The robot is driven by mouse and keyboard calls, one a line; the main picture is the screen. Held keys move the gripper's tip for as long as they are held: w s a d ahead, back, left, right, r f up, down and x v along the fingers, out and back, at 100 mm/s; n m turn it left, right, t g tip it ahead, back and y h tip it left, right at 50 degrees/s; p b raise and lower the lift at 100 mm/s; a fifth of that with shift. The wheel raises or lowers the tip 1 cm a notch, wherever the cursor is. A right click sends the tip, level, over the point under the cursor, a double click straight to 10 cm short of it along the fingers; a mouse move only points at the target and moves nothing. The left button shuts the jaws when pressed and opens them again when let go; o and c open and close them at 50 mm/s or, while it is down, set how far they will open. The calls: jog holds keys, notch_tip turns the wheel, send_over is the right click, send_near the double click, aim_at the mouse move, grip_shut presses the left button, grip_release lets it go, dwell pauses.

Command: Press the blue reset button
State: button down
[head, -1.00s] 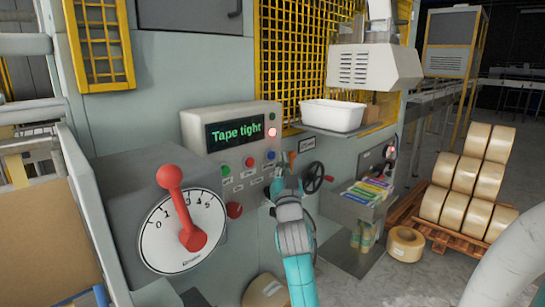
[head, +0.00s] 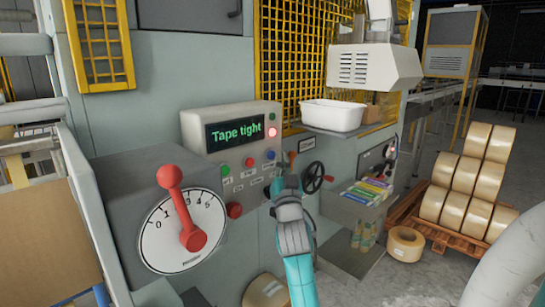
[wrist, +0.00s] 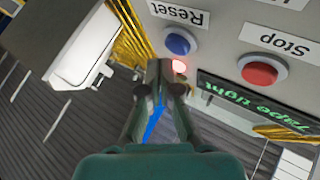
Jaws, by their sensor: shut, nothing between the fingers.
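The blue reset button (head: 271,155) is at the right end of the button row on the grey control panel (head: 205,148). In the wrist view the blue button (wrist: 178,42) sits beside its "Reset" label (wrist: 178,14), which appears upside down. My gripper (head: 284,180) is in front of the panel, just below and right of the button in the head view. In the wrist view its shut, empty fingertips (wrist: 160,68) are close to the blue button in the picture. A gap shows between them; contact is not visible.
A red Stop button (wrist: 258,72) neighbours the blue one; a green button (head: 225,170) is farther left. The display (head: 234,131) reads "Tape tight" and a red lamp (head: 271,132) glows. A handwheel (head: 313,178) and white bin (head: 332,114) are to the right.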

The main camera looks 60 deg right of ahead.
jog(key=shift+w, duration=0.1)
jog(key=shift+w+d, duration=0.1)
jog(key=shift+w, duration=0.2)
jog(key=shift+w+d, duration=0.1)
jog(key=shift+w, duration=0.35)
dwell(0.9)
jog(key=shift+s, duration=0.15)
jog(key=shift+s+a, duration=0.2)
jog(key=shift+s, duration=0.5)
jog(key=s, duration=0.2)
jog(key=s+a, duration=0.1)
jog(key=s, duration=0.2)
dwell(0.6)
jog(key=shift+a, duration=0.15)
dwell(0.6)
